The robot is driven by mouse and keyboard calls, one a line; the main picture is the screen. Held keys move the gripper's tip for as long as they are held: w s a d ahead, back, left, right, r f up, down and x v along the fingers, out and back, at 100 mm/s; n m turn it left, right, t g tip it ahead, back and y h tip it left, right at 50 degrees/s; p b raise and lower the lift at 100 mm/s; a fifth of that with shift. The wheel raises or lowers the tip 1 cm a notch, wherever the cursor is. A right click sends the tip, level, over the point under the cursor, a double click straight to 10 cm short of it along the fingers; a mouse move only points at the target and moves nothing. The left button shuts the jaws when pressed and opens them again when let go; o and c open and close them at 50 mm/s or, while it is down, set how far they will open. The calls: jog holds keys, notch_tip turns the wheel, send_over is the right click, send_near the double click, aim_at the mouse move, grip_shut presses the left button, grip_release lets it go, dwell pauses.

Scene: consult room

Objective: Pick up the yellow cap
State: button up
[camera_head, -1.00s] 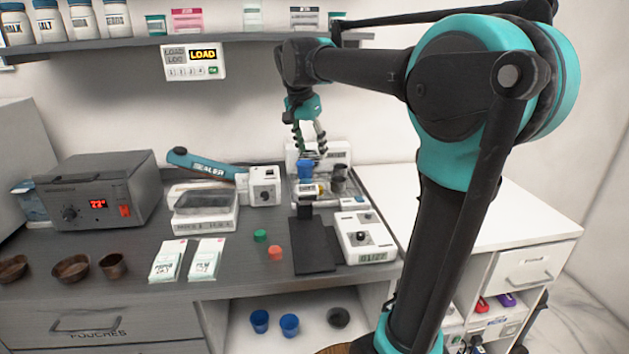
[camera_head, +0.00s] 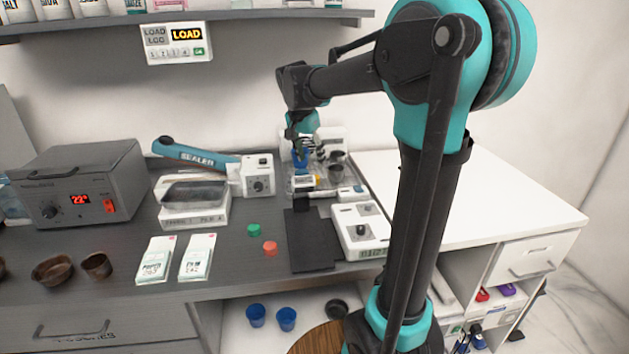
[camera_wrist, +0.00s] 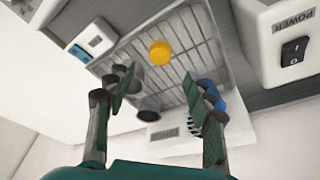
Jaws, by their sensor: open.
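The yellow cap (camera_wrist: 160,52) lies on a ribbed metal tray (camera_wrist: 196,40) in the wrist view, beyond and between my fingers. In the head view, a small yellow patch (camera_head: 317,180) shows at the tray's front, partly covered by nearby things. My gripper (camera_wrist: 158,82) is open, with its two green fingers spread apart and nothing between their tips. In the head view my gripper (camera_head: 302,147) is above the back part of the tray. A blue cup (camera_wrist: 217,92) is partly hidden behind the right finger in the wrist view.
Dark cups (camera_wrist: 148,106) stand on the tray near the fingers. A white device with a power switch (camera_wrist: 282,45) is beside the tray. A green cap (camera_head: 254,230) and a red-orange cap (camera_head: 270,248) lie on the counter, left of a black mat (camera_head: 308,240).

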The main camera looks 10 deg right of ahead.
jog(key=shift+x, duration=3.55)
jog(key=c, duration=1)
